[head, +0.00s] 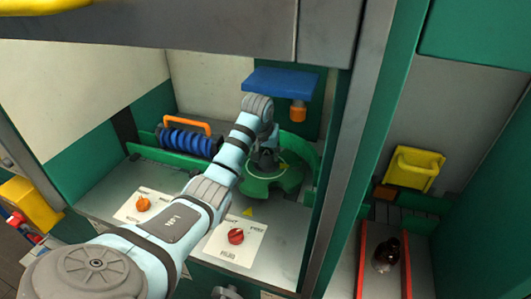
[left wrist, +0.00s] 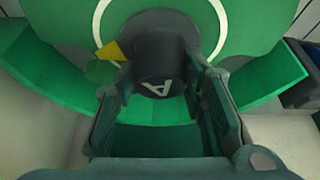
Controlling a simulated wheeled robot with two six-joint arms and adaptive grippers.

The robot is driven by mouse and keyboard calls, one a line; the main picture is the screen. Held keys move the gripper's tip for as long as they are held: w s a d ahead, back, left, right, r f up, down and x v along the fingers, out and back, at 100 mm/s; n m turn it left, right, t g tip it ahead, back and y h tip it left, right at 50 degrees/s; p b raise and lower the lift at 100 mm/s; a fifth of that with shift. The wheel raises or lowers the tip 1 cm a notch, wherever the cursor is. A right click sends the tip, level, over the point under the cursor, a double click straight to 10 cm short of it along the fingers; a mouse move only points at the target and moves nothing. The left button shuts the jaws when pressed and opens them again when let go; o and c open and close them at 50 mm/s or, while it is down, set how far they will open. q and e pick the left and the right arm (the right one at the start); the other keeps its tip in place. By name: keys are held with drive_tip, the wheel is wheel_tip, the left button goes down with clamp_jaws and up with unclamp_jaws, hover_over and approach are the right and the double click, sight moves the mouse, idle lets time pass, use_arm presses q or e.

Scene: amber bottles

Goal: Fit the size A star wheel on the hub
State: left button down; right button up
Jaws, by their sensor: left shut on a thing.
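The green star wheel (head: 286,184) lies low over the machine deck, inside a curved green guide (head: 303,148). My left gripper (head: 265,153) reaches down to its middle. In the left wrist view my left gripper (left wrist: 163,72) has its fingers on both sides of the dark knob (left wrist: 157,55), which bears a white letter A. The green disc with a white ring (left wrist: 240,25) spreads around the knob. The hub is hidden under the wheel and gripper, so I cannot tell whether the wheel is seated. My right gripper is not in view.
A blue coil-like screw (head: 188,141) with an orange handle lies left of the wheel. A blue plate (head: 280,82) with an orange knob overhangs behind. Two dials, orange (head: 143,203) and red (head: 236,236), sit in front. A dark bottle (head: 386,255) stands in a red-railed lane at right.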

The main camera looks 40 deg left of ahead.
use_arm(q)
drive_tip(key=shift+w, duration=0.15)
drive_tip(key=shift+f, duration=0.2)
idle(0.6)
drive_tip(key=c, duration=1.2)
unclamp_jaws()
drive_tip(key=shift+o, duration=1.3)
drive_tip(key=shift+f, duration=0.15)
drive_tip(key=v, duration=0.7)
drive_tip(key=shift+r, duration=0.3)
drive_tip(key=shift+s+a, duration=0.1)
drive_tip(key=shift+s, duration=0.1)
